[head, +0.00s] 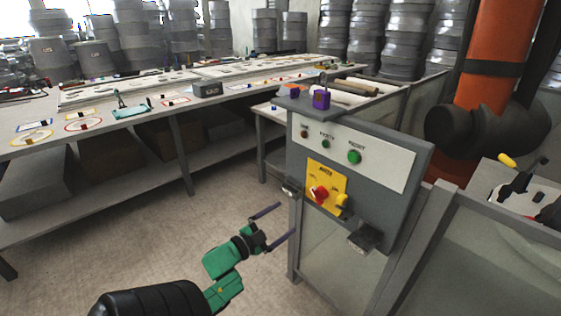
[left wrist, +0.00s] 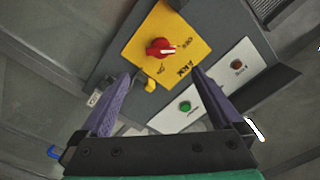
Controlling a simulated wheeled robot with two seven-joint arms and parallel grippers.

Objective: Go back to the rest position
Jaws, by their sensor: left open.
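My left gripper (head: 277,224) is open and empty, in front of and to the left of the grey control box. Its two purple fingers also show in the left wrist view (left wrist: 155,100), spread apart with the box face beyond them. The control box (head: 385,146) carries a yellow plate (head: 327,174) with a red rotary switch (head: 319,193) and a yellow knob (head: 342,199). In the left wrist view the red switch (left wrist: 160,48) lies beyond the fingertips, apart from them. My right gripper is in neither view.
A long workbench (head: 185,128) with tools and papers runs along the left and back. A purple block (head: 321,99) sits on top of the control box. A glass-panelled barrier (head: 430,225) stands below and right of it. An orange column (head: 495,60) rises at right. Floor at left is clear.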

